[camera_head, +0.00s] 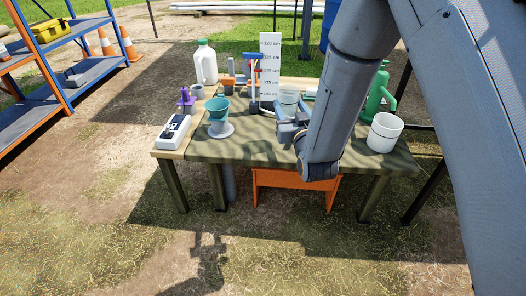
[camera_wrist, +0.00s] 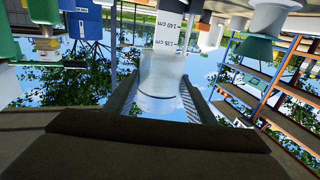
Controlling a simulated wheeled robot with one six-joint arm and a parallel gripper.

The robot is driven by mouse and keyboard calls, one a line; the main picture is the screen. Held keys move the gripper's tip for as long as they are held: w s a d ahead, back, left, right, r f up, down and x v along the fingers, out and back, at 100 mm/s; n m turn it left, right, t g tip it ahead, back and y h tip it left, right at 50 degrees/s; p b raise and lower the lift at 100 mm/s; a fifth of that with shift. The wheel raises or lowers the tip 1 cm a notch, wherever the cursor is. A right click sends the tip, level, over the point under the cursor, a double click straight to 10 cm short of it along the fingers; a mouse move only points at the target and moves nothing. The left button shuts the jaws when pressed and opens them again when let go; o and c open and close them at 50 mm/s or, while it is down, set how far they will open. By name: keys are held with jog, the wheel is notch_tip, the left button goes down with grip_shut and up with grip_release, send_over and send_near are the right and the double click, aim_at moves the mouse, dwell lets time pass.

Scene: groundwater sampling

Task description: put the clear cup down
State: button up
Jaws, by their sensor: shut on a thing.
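The clear cup (camera_head: 289,101) is a see-through cup just beyond my gripper (camera_head: 290,128), over the back part of the camouflage-covered table (camera_head: 230,152). In the wrist view, which looks upside down, the clear cup (camera_wrist: 160,84) sits between the two fingers of my gripper (camera_wrist: 158,104), and they are shut on it. My gripper and arm hide part of the table around the cup. I cannot tell whether the cup's base touches the table.
A measuring board (camera_head: 269,65) stands close behind the cup. A teal funnel (camera_head: 218,108) on a stand is left, beside a white meter box (camera_head: 174,131). The table's front left is clear.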

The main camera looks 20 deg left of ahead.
jog(key=s+a+f+n+g+y+b, duration=0.1)
jog(key=a+f+y+b, duration=0.15)
jog(key=a+b, duration=0.45)
jog(key=shift+h, duration=0.45)
jog(key=f+b, duration=0.1)
jog(key=f, duration=0.2)
jog(key=f+b, duration=0.1)
jog(key=f, duration=0.2)
jog(key=a+f+b, duration=0.1)
jog(key=f, duration=0.3)
jog(key=shift+s, duration=0.1)
jog(key=shift+f, duration=0.15)
jog(key=o, duration=1.1)
